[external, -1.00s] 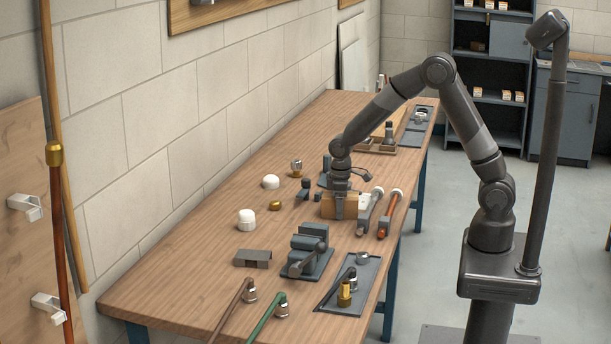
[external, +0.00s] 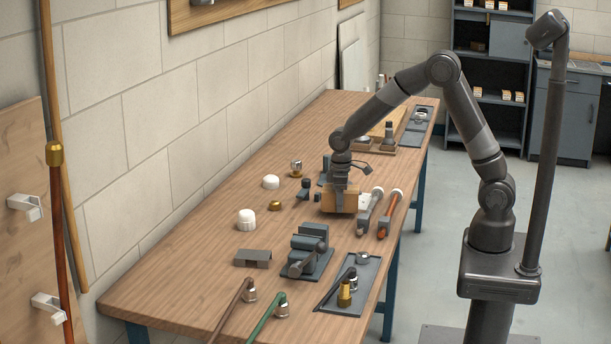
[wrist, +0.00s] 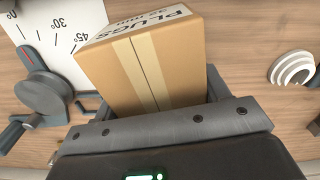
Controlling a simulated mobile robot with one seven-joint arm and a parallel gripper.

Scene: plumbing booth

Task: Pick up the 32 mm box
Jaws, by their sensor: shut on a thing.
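The 32 mm box (external: 331,200) is a brown cardboard box with a pale tape strip. In the wrist view the box (wrist: 150,65) fills the top middle, with the words "PLUGS" and "32 mm" on a white label. My gripper (external: 341,190) reaches down over the box in the external view. Its fingers (wrist: 160,100) lie on either side of the box and are shut on it. The box's underside is hidden, so I cannot tell whether it touches the bench.
Two pipe tools (external: 370,212) lie just right of the box. A grey vise (external: 308,250) and a grey tray (external: 352,290) stand nearer the front. White caps (external: 271,182) and a brass piece (external: 275,205) sit to the left. A dial plate (wrist: 60,45) shows in the wrist view.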

